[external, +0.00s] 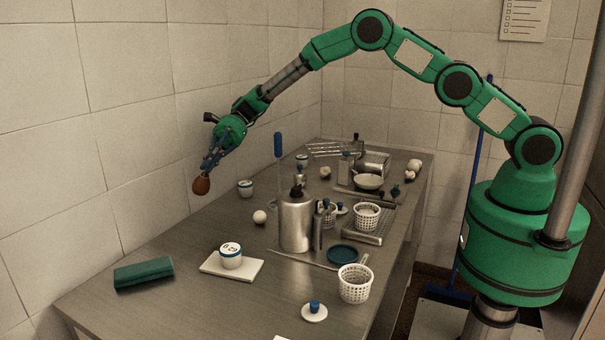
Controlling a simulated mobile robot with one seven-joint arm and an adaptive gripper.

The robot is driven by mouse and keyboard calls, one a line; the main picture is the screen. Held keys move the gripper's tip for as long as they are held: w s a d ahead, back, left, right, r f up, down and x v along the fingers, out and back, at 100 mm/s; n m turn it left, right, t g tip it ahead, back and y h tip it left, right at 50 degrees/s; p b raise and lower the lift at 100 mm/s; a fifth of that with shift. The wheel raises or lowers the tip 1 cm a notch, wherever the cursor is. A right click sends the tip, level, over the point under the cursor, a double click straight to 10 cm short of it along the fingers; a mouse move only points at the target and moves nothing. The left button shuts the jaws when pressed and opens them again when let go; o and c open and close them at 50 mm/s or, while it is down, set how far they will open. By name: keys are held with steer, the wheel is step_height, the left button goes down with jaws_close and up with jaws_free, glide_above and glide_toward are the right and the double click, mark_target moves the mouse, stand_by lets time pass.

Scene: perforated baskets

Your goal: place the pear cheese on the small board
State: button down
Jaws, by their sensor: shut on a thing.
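My gripper (207,168) is high at the left, near the tiled wall. It is shut on a brown, rounded thing, seemingly the pear cheese (201,186), and holds it above the table's left edge. A small white board (212,266) lies on the front left part of the table, below and to the right of the gripper. A white jar (231,259) with a blue band and a marked lid stands on this board. Bare board shows around the jar.
A dark green folded cloth or case (143,274) lies left of the board. A steel canister (296,222), white perforated baskets (355,284), a dark blue dish (342,254) and a white lid with a blue knob (314,312) stand to the right. A white ball (260,217) lies behind the board.

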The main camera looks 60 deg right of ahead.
steer(key=s+a+f+g+h+p, duration=0.1)
steer(key=s+a+g, duration=0.1)
steer(key=s+a, duration=0.85)
steer(key=s+a+f+g, duration=0.1)
steer(key=s+a+g, duration=0.1)
steer(key=s+a, duration=0.8)
steer(key=s+a+f+n+g+h+p, duration=0.1)
steer(key=s+a+g+h, duration=0.1)
steer(key=s, duration=3)
steer(key=shift+a+f+n+g+h, duration=0.2)
steer(key=shift+a+n+g+h, duration=0.15)
steer(key=shift+a+g, duration=0.35)
steer(key=shift+a, duration=0.1)
steer(key=w+a, duration=0.4)
steer(key=a, duration=0.2)
steer(key=w+a+f+b, duration=0.1)
steer(key=w+a, duration=0.3)
steer(key=a, duration=0.3)
steer(key=shift+w+a+f, duration=0.15)
steer(key=shift+w+f, duration=0.1)
steer(key=shift+w, duration=0.05)
